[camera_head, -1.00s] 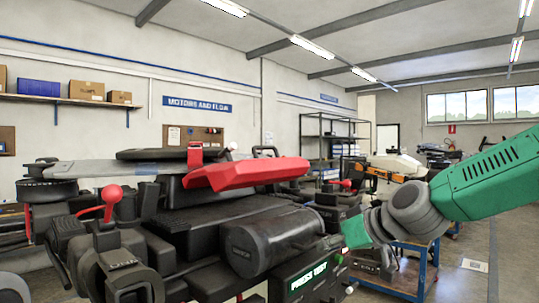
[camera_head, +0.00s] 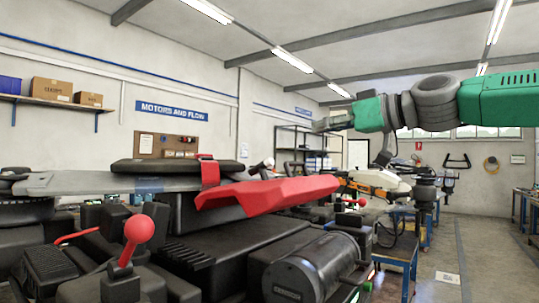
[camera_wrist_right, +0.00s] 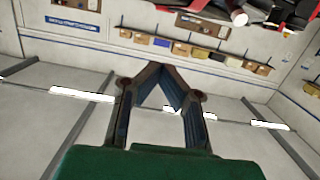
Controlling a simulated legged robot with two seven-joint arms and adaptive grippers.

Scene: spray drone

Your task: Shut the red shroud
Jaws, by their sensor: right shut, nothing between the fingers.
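The red shroud (camera_head: 265,195) is in the middle of the head view, a long angular cover raised above the black machine body. A red bracket (camera_head: 209,172) stands at its rear left end. My right gripper (camera_head: 322,123) is up and beyond the shroud to the right, apart from it, at the end of the green wrist. In the right wrist view the fingers (camera_wrist_right: 160,72) meet at their tips with nothing between them. Part of the red and black machine (camera_wrist_right: 298,14) shows upside down at the top right there. My left gripper is not in view.
A red ball-topped lever (camera_head: 138,230) and a black cylinder (camera_head: 312,268) sit in front of the shroud. A grey flat arm (camera_head: 90,183) extends left. A white and orange drone (camera_head: 375,180) stands on a blue bench behind. The air above the shroud is clear.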

